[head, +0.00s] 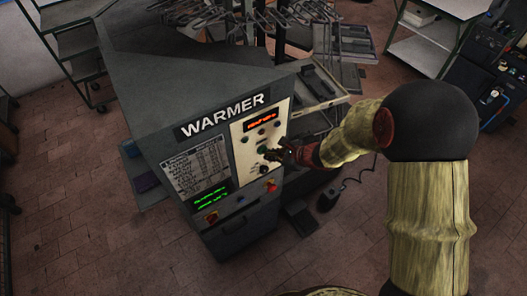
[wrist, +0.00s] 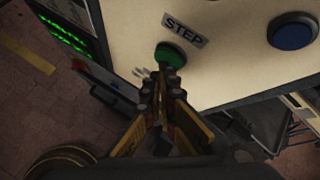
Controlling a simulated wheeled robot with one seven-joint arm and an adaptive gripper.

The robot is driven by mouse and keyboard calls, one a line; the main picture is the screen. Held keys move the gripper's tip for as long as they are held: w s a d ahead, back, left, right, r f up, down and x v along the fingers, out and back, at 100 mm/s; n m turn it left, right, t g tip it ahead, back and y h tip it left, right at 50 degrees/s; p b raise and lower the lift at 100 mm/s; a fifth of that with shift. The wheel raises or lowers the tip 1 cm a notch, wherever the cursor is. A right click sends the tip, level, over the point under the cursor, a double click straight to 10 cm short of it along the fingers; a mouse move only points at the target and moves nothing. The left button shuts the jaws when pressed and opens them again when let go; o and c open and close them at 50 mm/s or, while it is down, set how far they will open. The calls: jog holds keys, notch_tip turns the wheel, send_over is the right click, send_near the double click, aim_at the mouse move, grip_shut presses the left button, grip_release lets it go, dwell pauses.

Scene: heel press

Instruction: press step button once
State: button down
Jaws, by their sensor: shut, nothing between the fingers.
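The step button is a round green button (wrist: 171,56) with a STEP label (wrist: 184,30) just above it in the wrist view. It sits on the cream control panel (head: 244,134) of the grey machine marked WARMER. My gripper (wrist: 162,88) is shut and empty, with its fingertips just below the green button and partly in front of its lower edge. I cannot tell whether they touch it. In the head view my gripper (head: 275,154) is at the panel and hides part of it.
A blue button (wrist: 293,31) is to the right of the STEP label. The machine front also carries a red digital display (head: 259,120), a green text screen (head: 210,199) and a red knob (head: 271,186). Open tiled floor (head: 85,215) lies to the left.

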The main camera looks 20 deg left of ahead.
jog(key=shift+s+d+b, duration=0.3)
jog(key=shift+s+d, duration=0.2)
jog(key=shift+d, duration=0.05)
jog(key=shift+s+d+b, duration=0.75)
jog(key=shift+s+d, duration=0.85)
jog(key=shift+d, duration=0.3)
jog(key=s+d+b, duration=0.1)
jog(key=s+d, duration=0.3)
jog(key=d, duration=0.1)
jog(key=shift+s+d, duration=0.15)
jog(key=shift+s, duration=0.1)
